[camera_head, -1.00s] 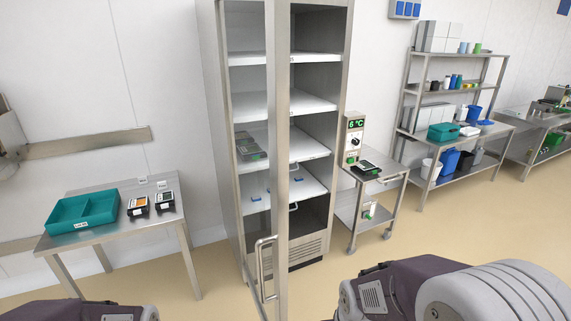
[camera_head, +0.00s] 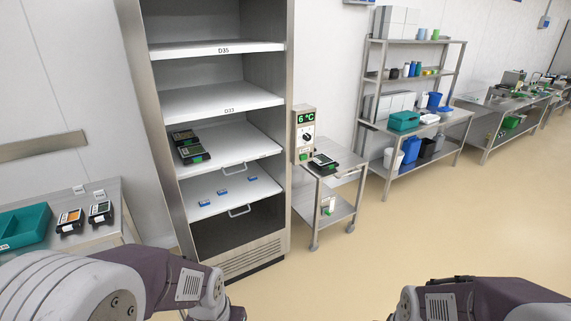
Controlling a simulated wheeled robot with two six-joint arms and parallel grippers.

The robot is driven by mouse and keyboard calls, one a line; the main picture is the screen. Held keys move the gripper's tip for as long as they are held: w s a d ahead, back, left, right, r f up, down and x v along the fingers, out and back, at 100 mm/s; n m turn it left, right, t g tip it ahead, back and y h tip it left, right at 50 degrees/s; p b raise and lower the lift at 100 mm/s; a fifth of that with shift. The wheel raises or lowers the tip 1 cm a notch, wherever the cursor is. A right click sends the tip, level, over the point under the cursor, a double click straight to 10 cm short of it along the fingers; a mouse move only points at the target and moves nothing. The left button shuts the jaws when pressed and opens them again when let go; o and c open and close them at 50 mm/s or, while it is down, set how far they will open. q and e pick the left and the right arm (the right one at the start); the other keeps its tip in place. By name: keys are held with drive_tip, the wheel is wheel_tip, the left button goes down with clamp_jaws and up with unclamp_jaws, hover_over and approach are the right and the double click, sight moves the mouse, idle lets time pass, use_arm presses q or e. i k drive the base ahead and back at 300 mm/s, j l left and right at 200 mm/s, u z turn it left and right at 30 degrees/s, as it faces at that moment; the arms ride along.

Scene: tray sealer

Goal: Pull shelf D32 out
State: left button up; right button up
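The tall steel cabinet (camera_head: 140,90) stands open-fronted left of centre. Its upper two visible shelves carry labels that seem to read D35 (camera_head: 225,48) and D33 (camera_head: 220,100). The shelf below them (camera_head: 240,140) holds dark sealed-looking trays (camera_head: 190,146) at its left and has a wire handle under its front edge. No D32 label is readable on either lower shelf. My two arms show at the bottom, but neither gripper is in view.
A small steel cart (camera_head: 345,205) with a 6 °C control box (camera_head: 305,135) stands right beside the cabinet. A steel table with a teal tray (camera_head: 22,228) and two devices is at the left. A shelf rack (camera_head: 372,120) stands farther right. The floor at right front is clear.

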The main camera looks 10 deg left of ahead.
sight(234, 142)
drive_tip(key=i+l+u, duration=0.3)
drive_tip(key=i+l, duration=0.4)
drive_tip(key=i+u, duration=0.35)
drive_tip(key=u, duration=0.15)
drive_tip(key=i+l+u, duration=0.1)
drive_tip(key=i+u, duration=0.25)
drive_tip(key=u, duration=0.15)
drive_tip(key=i+l+u, duration=0.25)
drive_tip(key=u, duration=0.25)
